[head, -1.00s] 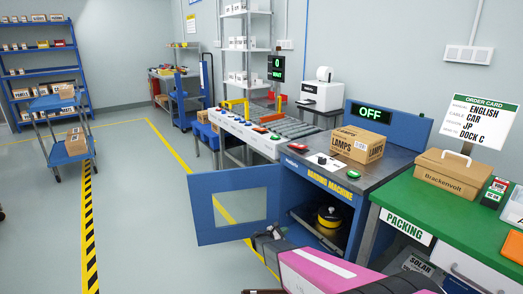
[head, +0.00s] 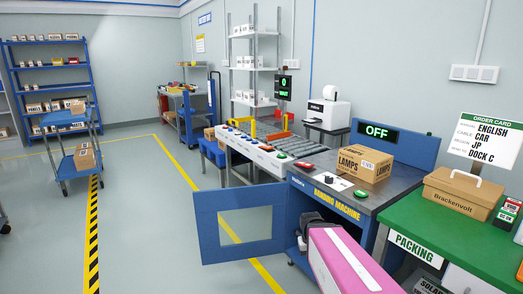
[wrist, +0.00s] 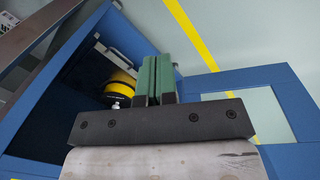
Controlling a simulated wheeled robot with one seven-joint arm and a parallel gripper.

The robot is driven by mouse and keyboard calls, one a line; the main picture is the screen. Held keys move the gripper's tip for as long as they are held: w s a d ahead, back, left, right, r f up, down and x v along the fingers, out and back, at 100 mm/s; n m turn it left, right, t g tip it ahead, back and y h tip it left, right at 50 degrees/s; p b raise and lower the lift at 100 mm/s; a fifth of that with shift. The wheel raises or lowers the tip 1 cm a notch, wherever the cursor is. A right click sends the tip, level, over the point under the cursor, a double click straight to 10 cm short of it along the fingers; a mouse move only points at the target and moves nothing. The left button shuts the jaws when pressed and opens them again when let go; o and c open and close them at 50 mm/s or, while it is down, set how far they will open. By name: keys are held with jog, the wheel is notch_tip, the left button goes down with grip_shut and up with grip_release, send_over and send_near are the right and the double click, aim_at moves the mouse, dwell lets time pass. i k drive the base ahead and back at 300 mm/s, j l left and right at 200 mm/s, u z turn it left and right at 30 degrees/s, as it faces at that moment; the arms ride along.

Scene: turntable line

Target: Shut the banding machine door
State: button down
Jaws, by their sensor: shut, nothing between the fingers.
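The banding machine (head: 342,203) is a blue cabinet with a dark top and a display reading OFF. Its blue door (head: 238,223), with a clear window, stands wide open to the left in the head view. In the wrist view the door (wrist: 213,84) is on the right and the open cabinet with a yellow and black reel (wrist: 121,83) is on the left. My gripper (wrist: 155,78) is shut and empty, its green fingers between the cabinet opening and the door near the hinge side. In the head view my pink arm hides most of the opening, and the fingertips are hidden.
A LAMPS box (head: 364,164) sits on the machine top. The green packing table (head: 448,232) with a brown Brackenvolt case (head: 462,193) stands to the right. A roller conveyor (head: 265,150) is behind. The floor left of the door is clear.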

aim_at(207, 204)
jog(key=u, duration=0.9)
jog(key=i+j+u, duration=0.2)
jog(key=i+u, duration=0.6)
jog(key=i, duration=1.05)
jog(key=i+j+z, duration=0.1)
jog(key=i, duration=0.8)
jog(key=i+j, duration=0.1)
jog(key=i, duration=0.75)
jog(key=i+j, duration=0.15)
jog(key=i, duration=0.75)
jog(key=i+z, duration=0.15)
jog(key=z, duration=4.3)
jog(key=k+j+u, duration=0.3)
jog(key=k+j, duration=0.05)
jog(key=j, duration=0.05)
